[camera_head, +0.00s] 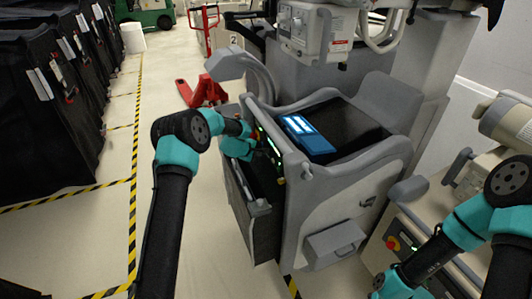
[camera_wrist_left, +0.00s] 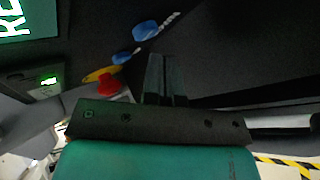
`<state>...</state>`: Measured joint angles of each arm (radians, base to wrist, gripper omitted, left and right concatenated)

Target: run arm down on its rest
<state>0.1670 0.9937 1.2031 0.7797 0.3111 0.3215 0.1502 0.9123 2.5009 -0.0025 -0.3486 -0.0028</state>
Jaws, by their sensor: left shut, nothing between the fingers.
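My left gripper (camera_head: 272,155) is at the left side of a large grey machine (camera_head: 340,200), by the strip of small lit controls on its edge. In the left wrist view its two dark fingers (camera_wrist_left: 165,78) are together with nothing between them, in front of a dark surface. A grey curved arm-like part (camera_head: 262,72) rises from the machine's left corner. A grey-white unit (camera_head: 316,28) is at the machine's top. I cannot tell which part is the arm's rest. My right arm comes in at the lower right; its gripper is out of view.
A blue tablet-like panel (camera_head: 307,135) lies on the machine's top. Black covered carts (camera_head: 50,110) line the left. A red pallet jack (camera_head: 203,92) stands behind. Blue, yellow and red (camera_wrist_left: 109,88) items show near the left fingers. The striped floor at left is open.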

